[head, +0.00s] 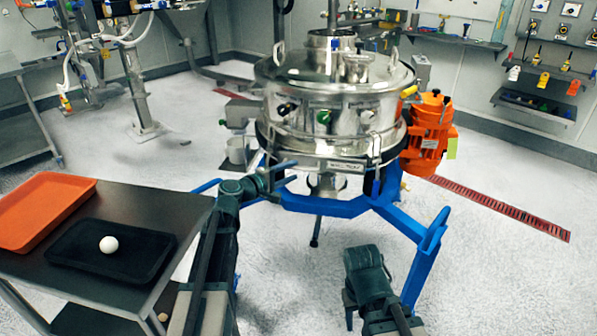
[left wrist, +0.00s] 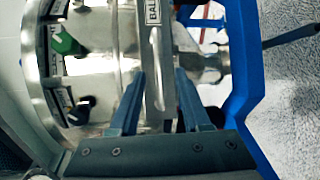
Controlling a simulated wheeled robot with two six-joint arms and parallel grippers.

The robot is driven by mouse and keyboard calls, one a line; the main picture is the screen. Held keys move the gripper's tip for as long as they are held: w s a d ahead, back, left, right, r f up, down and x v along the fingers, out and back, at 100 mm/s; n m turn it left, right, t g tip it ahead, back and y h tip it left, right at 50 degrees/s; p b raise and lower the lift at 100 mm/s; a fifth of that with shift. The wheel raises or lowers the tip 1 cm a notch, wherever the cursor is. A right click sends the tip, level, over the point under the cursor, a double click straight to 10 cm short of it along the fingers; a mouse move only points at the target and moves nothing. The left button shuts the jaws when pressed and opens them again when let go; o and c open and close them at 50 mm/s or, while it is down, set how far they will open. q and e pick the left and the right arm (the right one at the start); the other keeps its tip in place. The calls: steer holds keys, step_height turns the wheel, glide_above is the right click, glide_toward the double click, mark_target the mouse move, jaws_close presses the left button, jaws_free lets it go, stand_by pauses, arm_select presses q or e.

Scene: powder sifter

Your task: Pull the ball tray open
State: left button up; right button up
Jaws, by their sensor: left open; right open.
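The ball tray (head: 345,166) is a thin metal drawer front with a dark label, low on the round steel sifter (head: 325,95). In the left wrist view its edge-on front, marked "BALL" (left wrist: 153,14), runs between my left fingers. My left gripper (head: 290,172) is open at the sifter's lower front, one finger on each side of the tray front in the picture; it also shows in the left wrist view (left wrist: 160,74). I cannot tell whether the fingers touch it. My right gripper (head: 363,256) is open and empty, low in front of the blue stand.
A blue frame (head: 335,207) carries the sifter, with an orange motor (head: 427,133) on its right. At left, a dark table (head: 187,205) holds an orange tray (head: 35,222) and a black tray (head: 70,258) with a white ball (head: 107,244).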

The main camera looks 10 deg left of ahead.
mark_target(297, 169)
arm_select(q)
steer(key=shift+x, duration=1.9)
jaws_close()
